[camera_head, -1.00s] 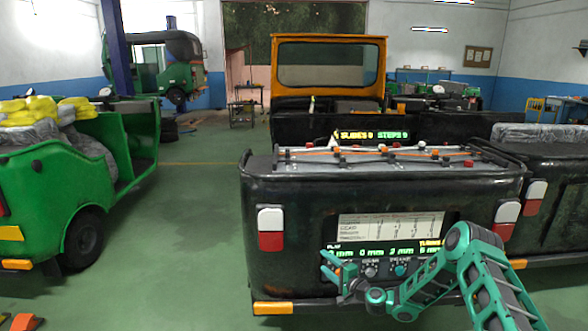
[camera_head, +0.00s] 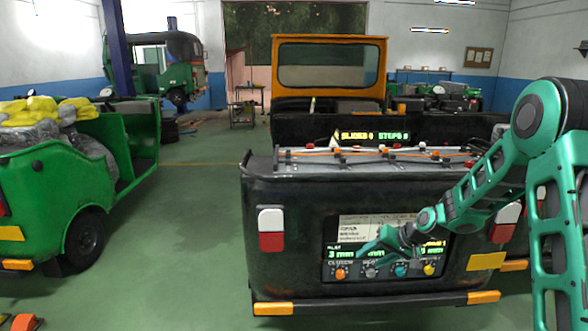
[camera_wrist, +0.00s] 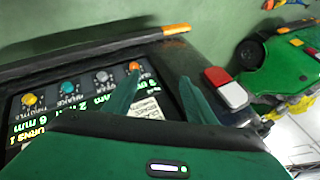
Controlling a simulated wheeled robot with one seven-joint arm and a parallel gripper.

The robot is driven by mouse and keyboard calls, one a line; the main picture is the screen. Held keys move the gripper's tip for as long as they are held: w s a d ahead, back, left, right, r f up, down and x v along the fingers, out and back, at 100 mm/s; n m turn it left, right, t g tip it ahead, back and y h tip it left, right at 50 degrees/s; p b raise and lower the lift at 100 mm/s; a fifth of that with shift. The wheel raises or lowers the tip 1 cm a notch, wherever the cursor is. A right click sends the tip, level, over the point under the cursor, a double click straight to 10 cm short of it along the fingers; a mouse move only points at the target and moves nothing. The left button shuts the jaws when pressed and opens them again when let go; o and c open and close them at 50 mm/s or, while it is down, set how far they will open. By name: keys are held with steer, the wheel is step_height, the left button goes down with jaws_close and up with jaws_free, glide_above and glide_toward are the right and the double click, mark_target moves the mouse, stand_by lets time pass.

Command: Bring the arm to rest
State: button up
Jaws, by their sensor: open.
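My arm with its teal links (camera_head: 480,185) reaches in from the right in the head view, bent at a raised elbow. My gripper (camera_head: 366,245) is open and empty, in front of the control panel (camera_head: 330,262) on the back of the dark rickshaw (camera_head: 290,200). In the wrist view the two teal fingers of my gripper (camera_wrist: 160,98) stand apart with the panel (camera_wrist: 20,98) behind them. I cannot tell exactly how far the fingertips are from the panel. My gripper and forearm hide part of its paper sheet and readout.
The panel has an orange knob (camera_head: 340,272), a grey knob (camera_head: 370,271), a teal knob (camera_head: 400,269) and a yellow knob (camera_head: 430,268). A green rickshaw (camera_head: 70,195) with sacks stands at left. Open green floor (camera_head: 195,220) lies between the vehicles.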

steer(key=s+d+r+g+h, duration=0.1)
steer(key=s+d+r+h, duration=0.1)
steer(key=s+d+r, duration=0.45)
steer(key=s+d+r+m+g+h, duration=0.1)
steer(key=s+d+r, duration=0.15)
steer(key=s, duration=0.65)
steer(key=s+d+r+g+h, duration=0.1)
steer(key=s+d+r+h, duration=0.15)
steer(key=s+d, duration=0.4)
steer(key=s+r+m+g, duration=0.1)
steer(key=s+r, duration=0.1)
steer(key=s, duration=1)
steer(key=s+r+m+g, duration=0.1)
steer(key=s+r+m, duration=0.1)
steer(key=s, duration=1)
steer(key=shift+s+g, duration=0.3)
steer(key=shift+s, duration=0.05)
steer(key=shift+w+y, duration=0.1)
steer(key=shift+y, duration=0.15)
steer(key=shift+w+f, duration=0.25)
steer(key=shift+w, duration=0.25)
